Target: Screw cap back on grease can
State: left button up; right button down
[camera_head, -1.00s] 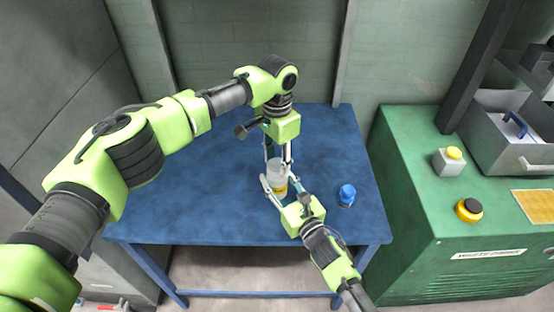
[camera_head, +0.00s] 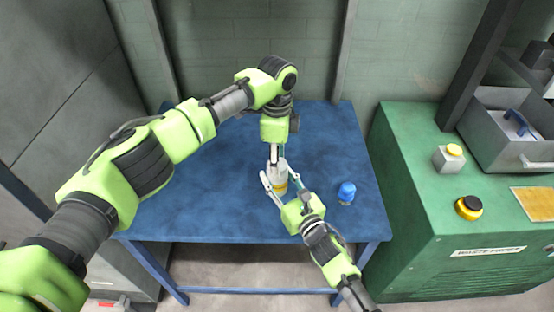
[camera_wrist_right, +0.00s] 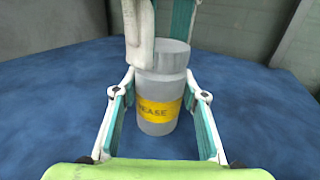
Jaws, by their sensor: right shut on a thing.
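The grease can (camera_head: 281,186) stands upright on the blue table, pale grey with a yellow label. In the right wrist view the can (camera_wrist_right: 158,112) stands between the fingers of my right gripper (camera_wrist_right: 160,92), which is shut on its body. A grey cap (camera_wrist_right: 172,58) sits on top of the can; whether it is tight does not show. My left gripper (camera_head: 277,158) points down at the cap from above. In the right wrist view one left finger is in front of the cap's left side and the other is behind it. Whether they touch the cap is unclear.
A small blue capped container (camera_head: 346,193) stands on the table (camera_head: 210,200) to the right. The green cabinet (camera_head: 440,215) at right bears a black-and-yellow button (camera_head: 468,207), a grey box with a yellow button (camera_head: 449,158) and a grey bin (camera_head: 500,128). The table's left side is clear.

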pick_arm(q)
jog(key=m, duration=0.5)
jog(key=shift+m, duration=0.3)
jog(key=m, duration=1)
jog(key=shift+m, duration=0.4)
jog(key=m, duration=0.6)
jog(key=shift+m, duration=0.4)
jog(key=o, duration=0.7)
